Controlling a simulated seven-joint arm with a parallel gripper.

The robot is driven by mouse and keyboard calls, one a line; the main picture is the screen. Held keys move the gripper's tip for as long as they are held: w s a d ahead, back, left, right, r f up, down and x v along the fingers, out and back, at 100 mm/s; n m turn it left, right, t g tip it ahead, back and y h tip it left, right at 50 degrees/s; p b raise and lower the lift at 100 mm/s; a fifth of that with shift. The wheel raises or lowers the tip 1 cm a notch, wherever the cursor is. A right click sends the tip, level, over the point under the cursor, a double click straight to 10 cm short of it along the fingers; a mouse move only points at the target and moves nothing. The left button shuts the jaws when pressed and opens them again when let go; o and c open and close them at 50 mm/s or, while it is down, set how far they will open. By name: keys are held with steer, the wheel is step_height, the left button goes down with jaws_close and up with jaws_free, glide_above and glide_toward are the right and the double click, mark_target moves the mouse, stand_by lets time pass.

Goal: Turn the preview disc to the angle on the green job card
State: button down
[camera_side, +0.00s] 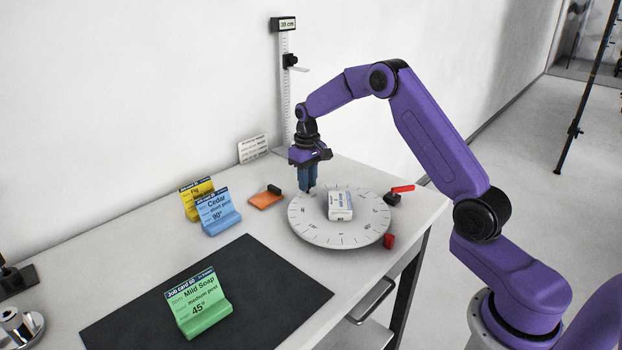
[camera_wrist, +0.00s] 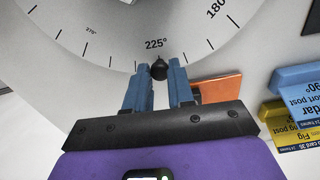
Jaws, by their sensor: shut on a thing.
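The preview disc (camera_side: 340,236) is a round white turntable with angle marks near the back right of the bench. A white and blue box (camera_side: 340,206) sits on it. The green job card (camera_side: 203,306) stands on the dark mat and reads Mild Soap, medium post, 45°. My gripper (camera_side: 309,187) points down at the disc's back-left rim. In the wrist view its blue fingers (camera_wrist: 163,64) are shut on a small black knob (camera_wrist: 159,71) at the rim, by the 225° mark on the disc (camera_wrist: 110,35). The side view hides the knob behind the fingers.
A post with a display (camera_side: 284,90) stands behind.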

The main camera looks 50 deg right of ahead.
steer(key=shift+a+r+n, duration=0.1)
steer(key=shift+a+n, duration=0.2)
steer(key=shift+a, duration=0.1)
steer(key=shift+w, duration=0.1)
steer(key=c, duration=1)
jaws_free()
step_height(320, 180, up, 17)
steer(key=shift+r, duration=0.15)
